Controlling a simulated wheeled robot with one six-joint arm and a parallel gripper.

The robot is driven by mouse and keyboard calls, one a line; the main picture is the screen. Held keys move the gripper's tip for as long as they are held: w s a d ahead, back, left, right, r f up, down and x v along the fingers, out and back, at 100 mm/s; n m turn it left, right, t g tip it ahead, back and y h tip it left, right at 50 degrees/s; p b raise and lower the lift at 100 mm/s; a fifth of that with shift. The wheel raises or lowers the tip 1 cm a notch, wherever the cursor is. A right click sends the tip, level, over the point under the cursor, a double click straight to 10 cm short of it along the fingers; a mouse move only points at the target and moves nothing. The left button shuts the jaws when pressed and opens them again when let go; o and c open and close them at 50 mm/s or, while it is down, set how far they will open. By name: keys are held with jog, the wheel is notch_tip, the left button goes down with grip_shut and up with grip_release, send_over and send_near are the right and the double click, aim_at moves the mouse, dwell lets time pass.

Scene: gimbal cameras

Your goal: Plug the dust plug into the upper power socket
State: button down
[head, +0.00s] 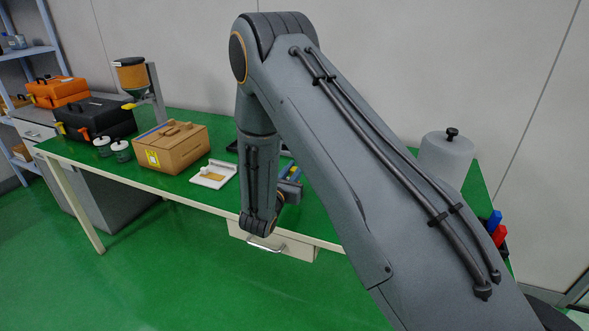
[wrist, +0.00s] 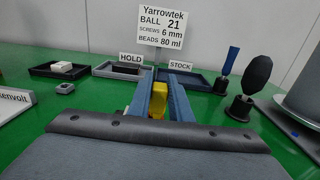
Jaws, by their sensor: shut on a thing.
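My gripper (wrist: 163,92) shows in the wrist view with its two blue fingers close together. They are shut on a small yellow piece (wrist: 158,105), which may be the dust plug; the fingers hide most of its shape. It is held over the green table, in front of the sign and trays. I cannot make out the upper power socket in either view.
A "HOLD" tray (wrist: 104,71) and a "STOCK" tray (wrist: 205,84) stand ahead. A blue-handled tool (wrist: 229,60) and a black oval item (wrist: 256,75) stand upright at right. A brown case (head: 172,147) and a white tray (head: 213,174) sit on the table (head: 222,135).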

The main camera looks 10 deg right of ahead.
jog(key=shift+f+b, duration=0.45)
jog(key=shift+f, duration=0.4)
jog(key=c, duration=1.5)
grip_release()
jog(key=shift+c, duration=0.2)
jog(key=shift+b+v, duration=0.9)
jog(key=shift+v, duration=3.05)
